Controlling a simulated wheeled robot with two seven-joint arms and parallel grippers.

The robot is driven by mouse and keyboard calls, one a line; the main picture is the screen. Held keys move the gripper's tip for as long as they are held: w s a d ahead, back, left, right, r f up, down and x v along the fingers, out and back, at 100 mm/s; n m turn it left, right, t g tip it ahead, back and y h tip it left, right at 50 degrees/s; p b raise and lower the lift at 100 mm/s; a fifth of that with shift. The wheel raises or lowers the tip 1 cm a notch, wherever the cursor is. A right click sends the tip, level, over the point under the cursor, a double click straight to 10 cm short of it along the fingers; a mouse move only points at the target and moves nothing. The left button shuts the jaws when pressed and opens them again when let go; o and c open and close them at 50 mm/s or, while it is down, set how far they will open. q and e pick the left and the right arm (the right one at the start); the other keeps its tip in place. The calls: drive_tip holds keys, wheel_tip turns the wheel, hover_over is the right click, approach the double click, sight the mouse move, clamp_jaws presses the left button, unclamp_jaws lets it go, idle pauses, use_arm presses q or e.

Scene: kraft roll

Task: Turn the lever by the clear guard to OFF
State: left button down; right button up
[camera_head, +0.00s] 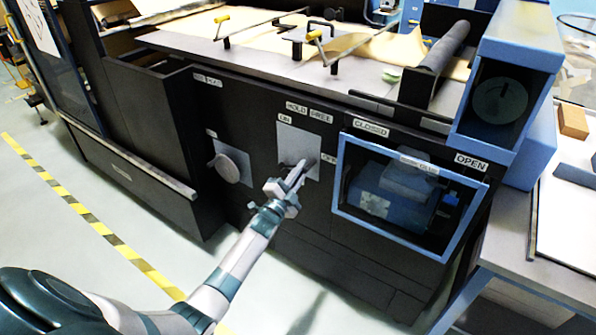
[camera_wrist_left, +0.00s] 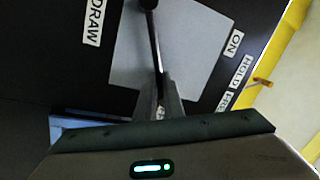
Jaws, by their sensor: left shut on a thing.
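The lever is a dark bar on a light grey plate (camera_head: 312,139), left of the clear guard (camera_head: 400,195) with its blue frame. In the left wrist view the lever (camera_wrist_left: 156,45) runs from a dark round end at the top edge down to the fingers. My left gripper (camera_head: 296,178) is in front of the plate's lower part, shut on the lever; the fingers also show in the left wrist view (camera_wrist_left: 160,98). An ON label (camera_head: 285,118) sits at the plate's upper left. The label at its right edge (camera_head: 328,158) is partly hidden and hard to read. My right gripper is out of view.
A round grey knob (camera_head: 229,168) is left of the plate. The floor by the striped tape (camera_head: 85,212) is clear.

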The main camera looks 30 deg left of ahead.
use_arm(q)
drive_tip(key=shift+d+f+m+h+b, duration=0.3)
drive_tip(key=shift+f+m+h+b, duration=0.1)
drive_tip(key=shift+f+m+b, duration=0.4)
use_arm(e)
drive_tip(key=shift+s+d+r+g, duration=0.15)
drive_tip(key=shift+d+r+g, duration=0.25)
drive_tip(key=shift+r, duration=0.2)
use_arm(q)
drive_tip(key=c, duration=1.9)
unclamp_jaws()
drive_tip(key=shift+o, duration=0.2)
drive_tip(key=shift+r, duration=0.1)
drive_tip(key=shift+s, duration=0.1)
